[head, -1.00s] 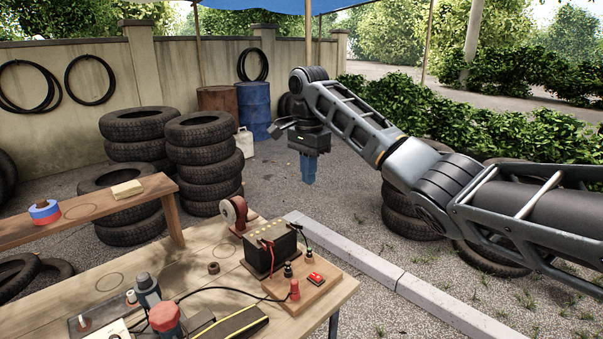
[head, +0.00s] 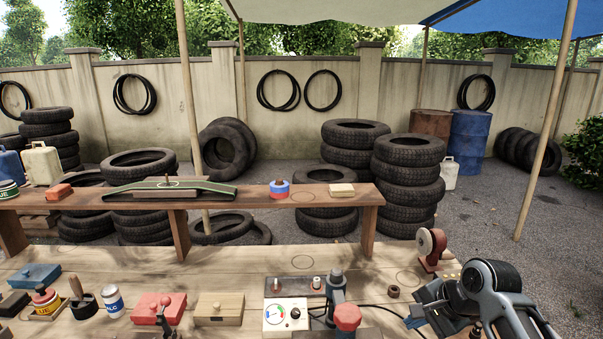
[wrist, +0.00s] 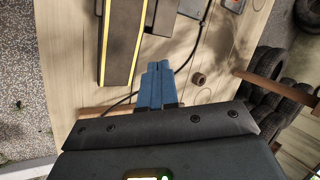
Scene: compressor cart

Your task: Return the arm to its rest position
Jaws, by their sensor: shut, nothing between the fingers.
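My gripper (wrist: 157,68) shows in the wrist view with its blue fingers together and nothing between them. It is over the wooden workbench, beside a black bar with yellow edges (wrist: 124,40); I cannot tell its exact height. In the head view my arm is folded at the lower right, and a blue finger part (head: 414,322) shows near the bench. The fingertips are mostly hidden there by the frame edge and my arm.
A raised shelf (head: 235,199) runs behind. A small brown ring (head: 393,292) lies near my arm.

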